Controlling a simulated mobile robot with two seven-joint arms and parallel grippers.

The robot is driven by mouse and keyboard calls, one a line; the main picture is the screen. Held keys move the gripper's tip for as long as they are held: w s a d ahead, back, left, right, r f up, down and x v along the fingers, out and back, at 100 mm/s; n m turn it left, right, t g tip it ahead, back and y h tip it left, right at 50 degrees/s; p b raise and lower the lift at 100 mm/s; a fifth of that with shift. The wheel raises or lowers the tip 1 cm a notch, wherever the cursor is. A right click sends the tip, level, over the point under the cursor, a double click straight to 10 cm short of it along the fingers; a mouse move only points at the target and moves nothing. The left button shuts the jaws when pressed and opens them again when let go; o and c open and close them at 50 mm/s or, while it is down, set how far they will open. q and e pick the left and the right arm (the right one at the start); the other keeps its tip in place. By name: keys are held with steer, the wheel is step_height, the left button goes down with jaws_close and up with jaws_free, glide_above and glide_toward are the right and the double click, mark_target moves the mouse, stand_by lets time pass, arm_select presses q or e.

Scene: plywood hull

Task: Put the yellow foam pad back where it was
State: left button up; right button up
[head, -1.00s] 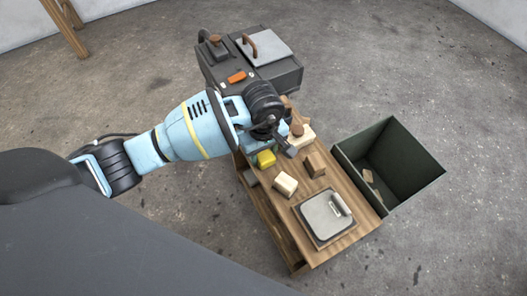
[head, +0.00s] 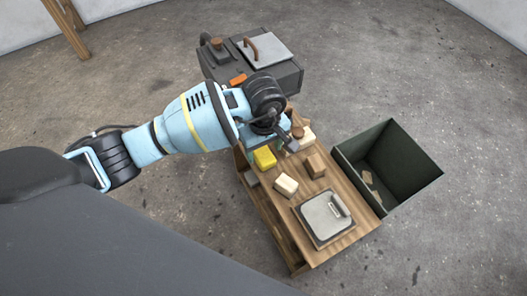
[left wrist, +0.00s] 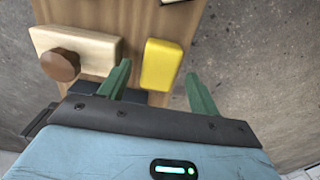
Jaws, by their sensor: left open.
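The yellow foam pad (head: 265,157) lies on the wooden bench (head: 357,208), near its left edge. In the left wrist view the pad (left wrist: 161,65) is just beyond the fingertips, roughly between their lines. My left gripper (left wrist: 160,85) is open and empty, with its two green fingers apart. In the head view my left gripper (head: 287,147) is over the far end of the bench, beside the pad, partly hidden by its own wrist. My right gripper is in neither view.
A pale block with a brown round knob (left wrist: 61,65) lies left of the pad in the wrist view. A cream block (head: 285,185), a brown block (head: 315,166) and a grey lidded plate (head: 324,217) are on the bench. A dark green bin (head: 408,165) stands to the right. A dark machine (head: 284,75) stands behind.

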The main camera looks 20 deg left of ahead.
mark_target(264, 155)
arm_select(q)
step_height(264, 155, up, 9)
steer(key=p, duration=0.2)
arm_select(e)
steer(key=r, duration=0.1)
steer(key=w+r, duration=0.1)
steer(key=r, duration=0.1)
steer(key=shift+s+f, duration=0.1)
